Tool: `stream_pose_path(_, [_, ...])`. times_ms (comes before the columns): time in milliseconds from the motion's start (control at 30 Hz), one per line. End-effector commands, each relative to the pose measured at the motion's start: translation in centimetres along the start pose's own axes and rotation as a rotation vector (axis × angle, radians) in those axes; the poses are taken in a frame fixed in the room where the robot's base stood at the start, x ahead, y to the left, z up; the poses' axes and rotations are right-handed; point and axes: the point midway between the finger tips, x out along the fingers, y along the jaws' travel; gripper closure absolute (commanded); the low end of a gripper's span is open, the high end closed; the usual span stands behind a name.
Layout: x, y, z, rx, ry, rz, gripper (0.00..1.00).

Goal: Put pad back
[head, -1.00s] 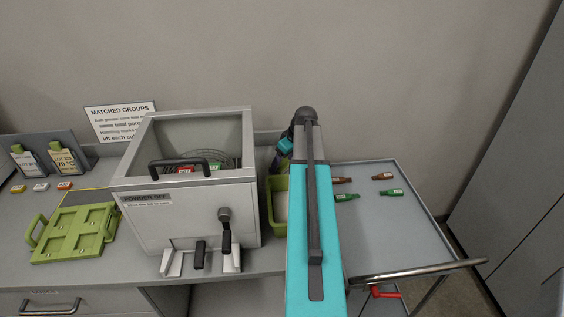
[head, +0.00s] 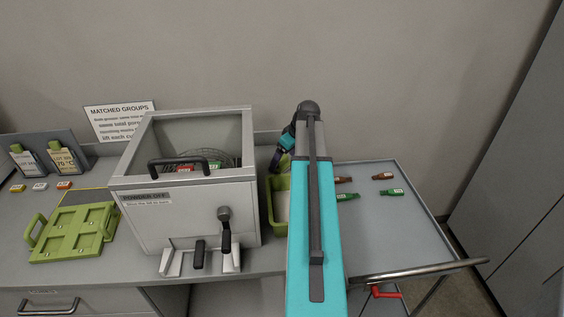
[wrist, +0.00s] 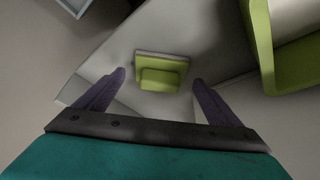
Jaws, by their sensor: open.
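A small yellow-green block with a raised grip, which looks like the pad (wrist: 161,82), sits on a grey surface in the middle of the wrist view. My gripper (wrist: 158,77) is open, with its two dark fingers on either side of the pad in the picture. I cannot tell how far above it they are. In the head view my arm hides much of this spot, and the gripper end shows only in part behind the green bin (head: 270,210).
The green bin's wall (wrist: 262,45) is close on the right in the wrist view. A grey lidded box (head: 190,215) stands left of my arm. A green frame (head: 75,232) lies further left. A trolley (head: 415,235) with several small bottles is at right.

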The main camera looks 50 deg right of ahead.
Motion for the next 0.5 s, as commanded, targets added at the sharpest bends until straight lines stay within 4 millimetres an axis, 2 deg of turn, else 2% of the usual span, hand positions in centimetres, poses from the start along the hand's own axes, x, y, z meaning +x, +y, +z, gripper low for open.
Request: stream_pose_path(500, [-5.5, 0.1, 0.1, 0.000, 0.001, 0.002, 0.12])
